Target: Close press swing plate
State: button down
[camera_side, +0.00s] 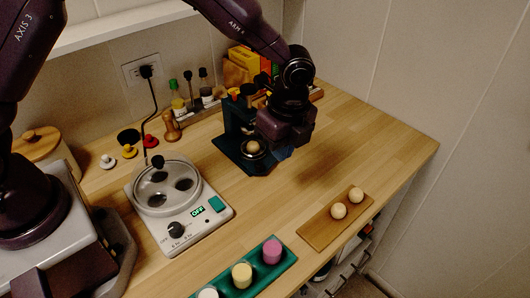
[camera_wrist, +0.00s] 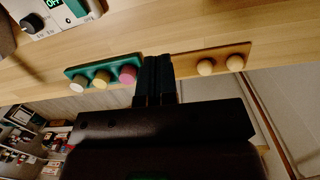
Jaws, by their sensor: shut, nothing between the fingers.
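The dark blue press (camera_side: 236,118) stands upright on the wooden counter toward the back. A pale dough ball (camera_side: 252,147) sits low on its base. My gripper (camera_side: 279,147) is just right of the press, pointing down, and hides part of it. The swing plate cannot be made out clearly; a dark blue edge shows beside my fingers, and I cannot tell whether they touch it. In the wrist view my gripper's fingers (camera_wrist: 158,62) are together with nothing between them. The press is not seen in that view.
A white appliance with a round glass-lidded pan (camera_side: 168,188) stands left of the press. A green tray (camera_side: 256,270) with three coloured cylinders and a wooden board (camera_side: 330,219) with two pale balls lie in front. Bottles (camera_side: 178,98) and boxes stand behind. The counter at right is clear.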

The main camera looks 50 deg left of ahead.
jog(key=d+f+m+y, duration=0.1)
jog(key=d+y, duration=0.1)
jog(key=d, duration=0.2)
jog(key=n+y, duration=0.1)
send_near(251, 169)
jog(key=d+f, duration=0.5)
jog(key=shift+w+f, duration=0.1)
jog(key=shift+w+a+t, duration=0.1)
jog(key=shift+a+t, duration=0.2)
jog(key=shift+a, duration=1.55)
jog(key=shift+s+a+m+t, duration=0.3)
jog(key=shift+a+m, duration=0.5)
jog(key=shift+a, duration=0.05)
jog(key=shift+s+a+m+t, duration=0.3)
jog(key=shift+a+m, duration=0.5)
jog(key=shift+a, duration=0.1)
jog(key=shift+d, duration=0.15)
